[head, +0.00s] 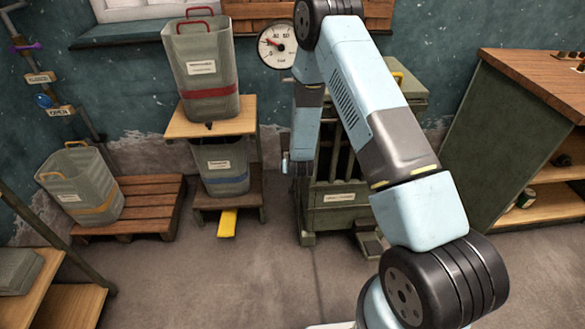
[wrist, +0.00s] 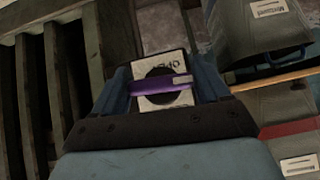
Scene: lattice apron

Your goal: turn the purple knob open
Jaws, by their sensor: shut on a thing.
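The purple knob (wrist: 160,86) shows in the wrist view as a bar lying nearly level across a black disc on a pale plate (wrist: 165,100) with dark lettering. The lettering is partly hidden and hard to read. My gripper (wrist: 161,84) has one finger at each end of the bar and is shut on it. In the head view my gripper (head: 298,180) is low beside the front of the green slatted cabinet (head: 338,200). The knob is hidden there by my arm.
A bin with a red band (head: 209,92) stands on a wooden stand left of my gripper, another bin (head: 222,168) below it. A third bin (head: 80,188) is on a pallet. Wall pipes at left carry a purple piece (head: 27,46). The floor in front is clear.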

